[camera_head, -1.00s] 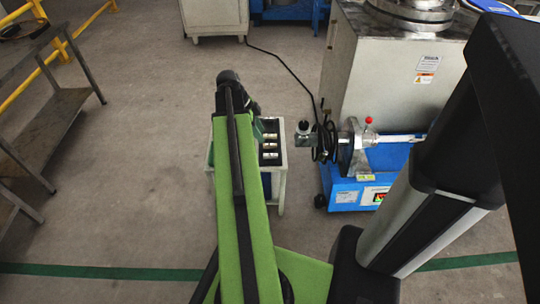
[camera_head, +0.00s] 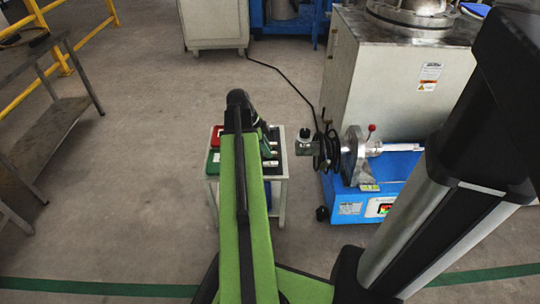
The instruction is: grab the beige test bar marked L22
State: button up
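A small white cart (camera_head: 280,205) stands in front of me, partly covered by my green arm. On its right side a dark holder (camera_head: 270,146) carries several small pale bars. They are too small to read, so I cannot tell which one is marked L22. The dark end of my arm (camera_head: 240,101) is over the far side of the cart, left of the holder. My gripper's fingers are hidden or too dark to make out. I cannot see anything held.
A red bin (camera_head: 216,134) and a green bin (camera_head: 213,163) sit on the cart's left side. A blue-based machine (camera_head: 350,205) with a protruding clamp stands close on the right. A metal table (camera_head: 50,130) is at the left. Floor between table and cart is clear.

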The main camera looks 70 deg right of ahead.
grip_shut()
jog(key=shift+r+p, duration=0.45)
notch_tip(320, 180, up, 4)
jog(key=p, duration=0.3)
jog(key=shift+f+p, duration=0.1)
jog(key=shift+p, duration=0.3)
jog(key=s+a+r+p, duration=0.1)
jog(key=s+r+p, duration=0.5)
jog(key=s, duration=0.5)
jog(key=shift+s+a+r, duration=0.15)
jog(key=shift+s+a, duration=0.1)
jog(key=shift+a, duration=0.15)
